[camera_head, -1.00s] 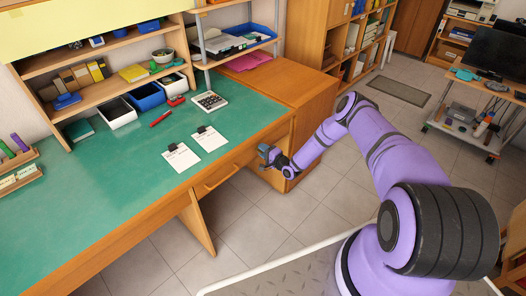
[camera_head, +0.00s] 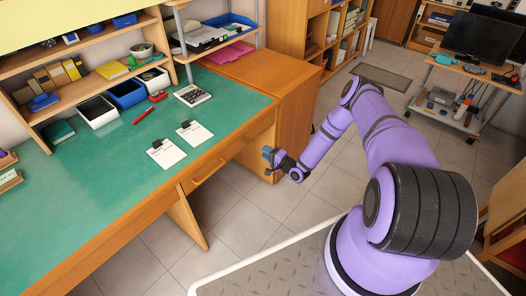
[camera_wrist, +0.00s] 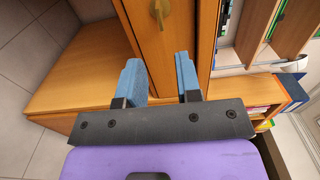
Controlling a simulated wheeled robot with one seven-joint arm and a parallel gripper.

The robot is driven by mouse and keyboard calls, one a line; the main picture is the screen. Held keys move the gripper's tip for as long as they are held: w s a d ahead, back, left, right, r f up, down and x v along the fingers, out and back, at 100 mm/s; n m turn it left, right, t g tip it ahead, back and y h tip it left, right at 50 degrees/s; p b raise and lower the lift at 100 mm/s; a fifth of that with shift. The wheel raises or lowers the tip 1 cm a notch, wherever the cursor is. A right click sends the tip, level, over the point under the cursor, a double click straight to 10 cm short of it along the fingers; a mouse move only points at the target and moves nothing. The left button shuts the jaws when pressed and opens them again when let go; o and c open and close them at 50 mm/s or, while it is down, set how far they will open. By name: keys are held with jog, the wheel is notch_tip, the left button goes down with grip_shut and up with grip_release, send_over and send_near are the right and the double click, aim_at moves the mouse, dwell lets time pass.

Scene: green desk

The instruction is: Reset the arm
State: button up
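My arm reaches out over the floor in front of the desk. My gripper (camera_head: 269,157) is in front of the desk's right-hand cabinet, a little below the desk top's front edge. In the wrist view my gripper (camera_wrist: 160,74) shows two blue fingers standing apart with nothing between them. A wooden cabinet front with a brass-coloured handle (camera_wrist: 157,12) is beyond the fingers. I cannot tell the exact gap between the fingers and the wood.
Bookshelves (camera_head: 335,45) stand behind. The tiled floor (camera_head: 245,205) below the gripper is clear.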

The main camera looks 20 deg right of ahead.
dwell(0.4)
jog(key=w+d+r+n+g+h, duration=0.1)
jog(key=w+r+n+g, duration=0.3)
jog(key=r, duration=0.6)
jog(key=w+d+r+n+g+h, duration=0.1)
jog(key=w+d+r+n, duration=0.3)
jog(key=r, duration=0.7)
jog(key=s+a+r+n+g+h, duration=0.1)
jog(key=s+a+r+h, duration=0.15)
jog(key=r, duration=1.05)
jog(key=s+a+r+n+g+h, duration=0.1)
jog(key=s+r+h, duration=0.15)
jog(key=r, duration=1.05)
jog(key=s+a+r+n+g+h, duration=0.1)
jog(key=s+a+r+g+h, duration=0.15)
jog(key=s+r, duration=1.45)
jog(key=s+a+r+n+g+y, duration=0.1)
jog(key=s+a, duration=0.1)
jog(key=s, duration=1.1)
jog(key=s+a+r+n+y, duration=0.1)
jog(key=s+a, duration=0.2)
jog(key=s, duration=1)
jog(key=shift+s+a+r+g, duration=0.15)
jog(key=shift+s+a+g, duration=0.05)
jog(key=shift+s+g, duration=0.2)
